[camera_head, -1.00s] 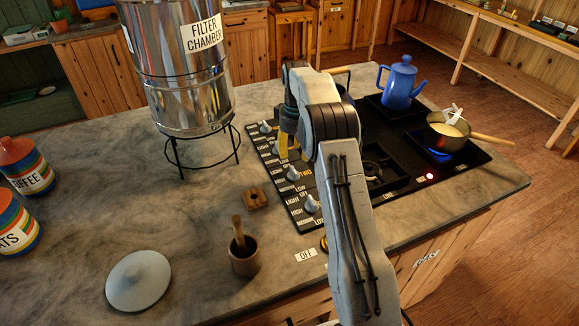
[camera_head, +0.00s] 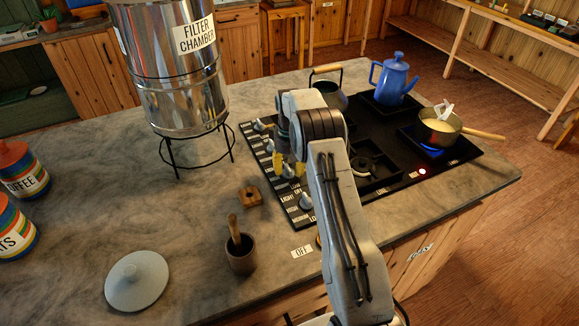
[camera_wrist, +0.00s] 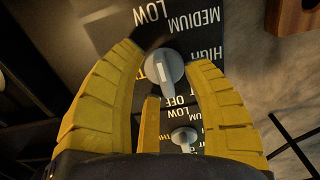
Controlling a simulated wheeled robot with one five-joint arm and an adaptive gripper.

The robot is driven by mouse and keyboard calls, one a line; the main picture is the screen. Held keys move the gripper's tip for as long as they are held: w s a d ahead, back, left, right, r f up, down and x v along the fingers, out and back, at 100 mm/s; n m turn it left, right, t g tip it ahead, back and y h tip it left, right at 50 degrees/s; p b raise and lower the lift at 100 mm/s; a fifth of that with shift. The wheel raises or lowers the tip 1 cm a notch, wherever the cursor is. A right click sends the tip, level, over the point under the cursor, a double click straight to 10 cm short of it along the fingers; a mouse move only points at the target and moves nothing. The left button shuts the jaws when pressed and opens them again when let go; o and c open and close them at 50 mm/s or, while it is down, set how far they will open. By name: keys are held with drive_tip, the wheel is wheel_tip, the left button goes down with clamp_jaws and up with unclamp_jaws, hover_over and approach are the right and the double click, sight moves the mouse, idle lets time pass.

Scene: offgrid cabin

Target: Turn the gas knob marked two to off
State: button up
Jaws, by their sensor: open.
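The black stove panel (camera_head: 264,170) has a row of grey gas knobs along its left edge. My gripper (camera_head: 290,168) is over this row, with its yellow fingers pointing down. In the wrist view my gripper (camera_wrist: 166,62) is open, with fingers on either side of a grey knob (camera_wrist: 163,70). Contact with the knob cannot be told. A second knob (camera_wrist: 184,137) shows nearer my palm. The nearest knob in the head view (camera_head: 305,202) is clear of my fingers. Printed labels show, but I cannot read which knob is marked two.
A steel filter chamber (camera_head: 180,80) on a black stand is left of the panel. A wooden block (camera_head: 249,196) and a mortar (camera_head: 240,255) are nearby. A blue pot (camera_head: 393,78), a kettle (camera_head: 331,92) and a saucepan (camera_head: 440,132) over a blue flame are on the stove.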

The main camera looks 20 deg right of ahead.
drive_tip(key=shift+o, duration=0.3)
clamp_jaws()
